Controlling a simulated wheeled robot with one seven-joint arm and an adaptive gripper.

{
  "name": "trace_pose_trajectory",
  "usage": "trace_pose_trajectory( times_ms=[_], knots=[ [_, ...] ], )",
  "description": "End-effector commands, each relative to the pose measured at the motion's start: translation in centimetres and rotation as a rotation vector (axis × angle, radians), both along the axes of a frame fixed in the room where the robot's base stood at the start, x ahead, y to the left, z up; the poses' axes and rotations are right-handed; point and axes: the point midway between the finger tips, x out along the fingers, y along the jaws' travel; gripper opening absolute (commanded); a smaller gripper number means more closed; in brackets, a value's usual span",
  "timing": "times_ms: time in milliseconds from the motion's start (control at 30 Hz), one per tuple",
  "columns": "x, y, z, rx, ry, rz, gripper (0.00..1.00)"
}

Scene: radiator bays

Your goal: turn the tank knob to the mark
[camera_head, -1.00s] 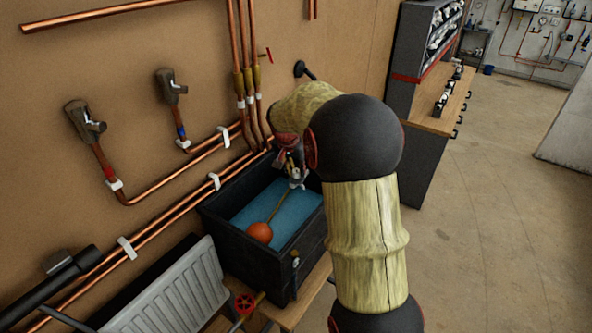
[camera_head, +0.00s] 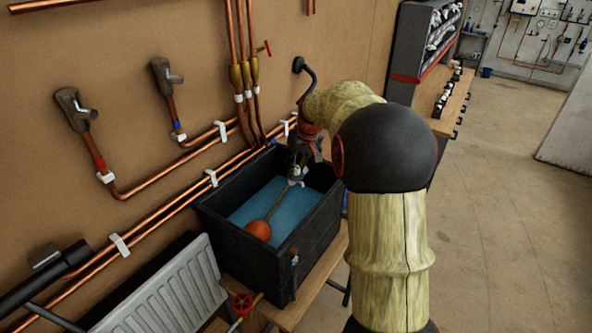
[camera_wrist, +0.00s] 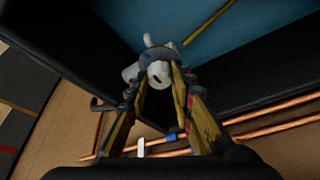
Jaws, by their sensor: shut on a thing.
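The black tank (camera_head: 238,248) holds blue water, with an orange float (camera_head: 258,230) on a thin rod. My gripper (camera_head: 297,176) reaches down over the tank's far right inside corner, at the upper end of the rod. In the wrist view my gripper (camera_wrist: 160,84) is shut on a pale grey-white fitting, which I take as the tank knob (camera_wrist: 157,71). The fingers stand on both sides of it and hide part of it. The rod (camera_wrist: 208,22) runs off to the upper right there. I cannot make out the mark in either view.
A white radiator (camera_head: 165,290) and a red valve wheel (camera_head: 242,304) stand in front of the tank. Copper pipes (camera_head: 150,185) run along the wall behind it. A wooden bench (camera_head: 312,283) carries the tank. The floor to the right is open.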

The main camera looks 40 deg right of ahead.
Motion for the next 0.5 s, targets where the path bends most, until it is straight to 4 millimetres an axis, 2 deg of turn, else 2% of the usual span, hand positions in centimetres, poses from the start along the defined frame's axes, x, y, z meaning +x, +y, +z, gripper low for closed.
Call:
trace_pose_trajectory(
  times_ms=[233,500],
  knots=[
    [0.07,-0.17,-0.02,-0.002,-0.002,0.139,0.00],
    [0.03,-0.16,0.07,-0.003,-0.001,0.209,0.00]
  ],
)
